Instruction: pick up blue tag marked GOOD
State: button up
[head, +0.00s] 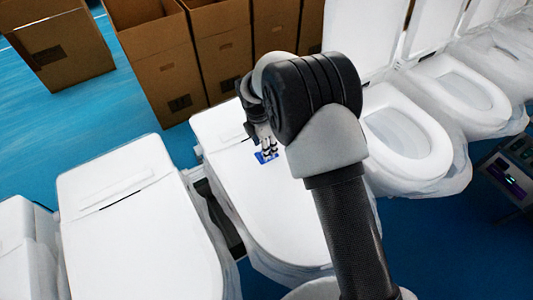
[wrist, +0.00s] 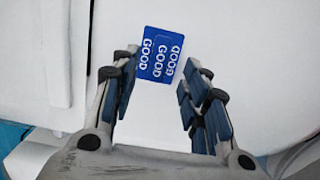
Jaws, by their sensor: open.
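The blue tag (wrist: 160,55) with white GOOD lettering lies flat on the white lid of a closed toilet (wrist: 220,35). In the wrist view the tag is at the top middle, just beyond and between my gripper's fingertips (wrist: 158,75). My gripper is open, with one finger on each side and nothing between the pads. In the head view the tag (head: 266,156) is a small blue patch on the closed lid (head: 265,200), right at my gripper's fingertips (head: 267,150). My arm covers part of that toilet. Whether the fingers touch the lid cannot be told.
Another closed toilet (head: 140,230) stands to the left, with a gap between. Toilets with raised lids and open bowls (head: 405,135) stand to the right. Cardboard boxes (head: 160,60) line the back. Blue floor (head: 60,125) shows at the left. A dark device (head: 512,170) is at the right edge.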

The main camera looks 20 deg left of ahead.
aim_at(259, 155)
jog(key=f, duration=0.3)
jog(key=shift+w+d+f, duration=0.15)
jog(key=shift+w+f, duration=0.15)
jog(key=shift+w, duration=0.05)
jog(key=c, duration=1)
